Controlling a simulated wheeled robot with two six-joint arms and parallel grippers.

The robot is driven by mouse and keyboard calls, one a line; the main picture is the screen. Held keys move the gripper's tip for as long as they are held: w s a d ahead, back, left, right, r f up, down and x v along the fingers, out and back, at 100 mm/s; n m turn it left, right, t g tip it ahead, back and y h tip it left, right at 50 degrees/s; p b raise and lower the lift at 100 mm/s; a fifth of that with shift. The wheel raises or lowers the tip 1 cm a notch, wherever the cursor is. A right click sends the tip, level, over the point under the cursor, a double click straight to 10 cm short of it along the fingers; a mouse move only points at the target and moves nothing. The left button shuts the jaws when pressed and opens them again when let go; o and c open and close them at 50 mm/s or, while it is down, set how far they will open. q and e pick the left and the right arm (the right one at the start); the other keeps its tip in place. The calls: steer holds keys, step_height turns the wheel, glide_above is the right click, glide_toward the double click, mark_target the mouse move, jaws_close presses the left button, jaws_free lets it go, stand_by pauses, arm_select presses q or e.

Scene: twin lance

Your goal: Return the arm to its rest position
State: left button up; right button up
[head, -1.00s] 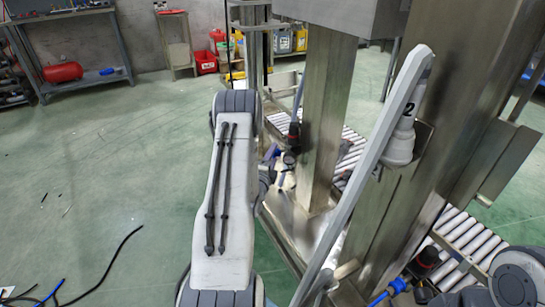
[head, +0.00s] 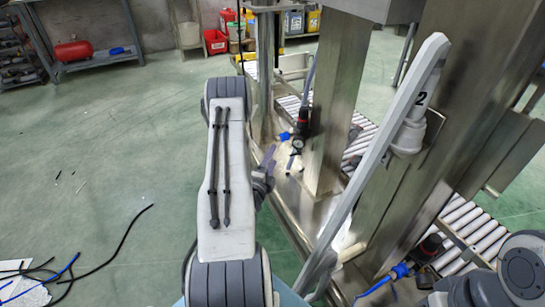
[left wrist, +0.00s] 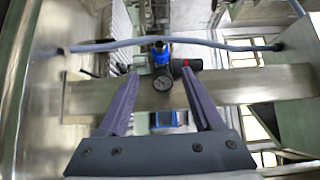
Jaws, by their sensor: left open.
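My left arm's white link, with two black rods on it, reaches forward in the middle of the head view. My left gripper (head: 268,165) shows just right of that link, partly hidden by it, in front of the steel machine frame. In the left wrist view its two purple fingers (left wrist: 162,78) are spread apart with nothing held between them. My right gripper is not in view.
A steel post (head: 328,110) and a wider column stand right of my left arm, with a roller conveyor (head: 470,232) behind. A white lance marked 2 (head: 413,120) hangs on the column. Open green floor (head: 110,150) lies left.

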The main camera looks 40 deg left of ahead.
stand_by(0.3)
arm_select(q)
steer(key=w+d+n+g+h, duration=0.2)
steer(key=w+d+g+h, duration=0.15)
steer(key=w+d, duration=0.3)
steer(key=s+d+r+n+g+h, duration=0.25)
steer(key=d+n+g, duration=0.3)
steer(key=d, duration=0.45)
steer(key=s+d+r+m+g+h, duration=0.1)
steer(key=s+d+r+g, duration=0.35)
steer(key=s+d, duration=0.8)
steer(key=s+d+r+m+g+h, duration=0.1)
steer(key=s+d+r+g, duration=0.35)
steer(key=s+d, duration=0.8)
step_height(320, 180, up, 31)
steer(key=s+a+t+p, duration=0.1)
steer(key=p, duration=2.9)
steer(key=shift+s+a+n, duration=0.25)
steer(key=shift+a+n, duration=0.1)
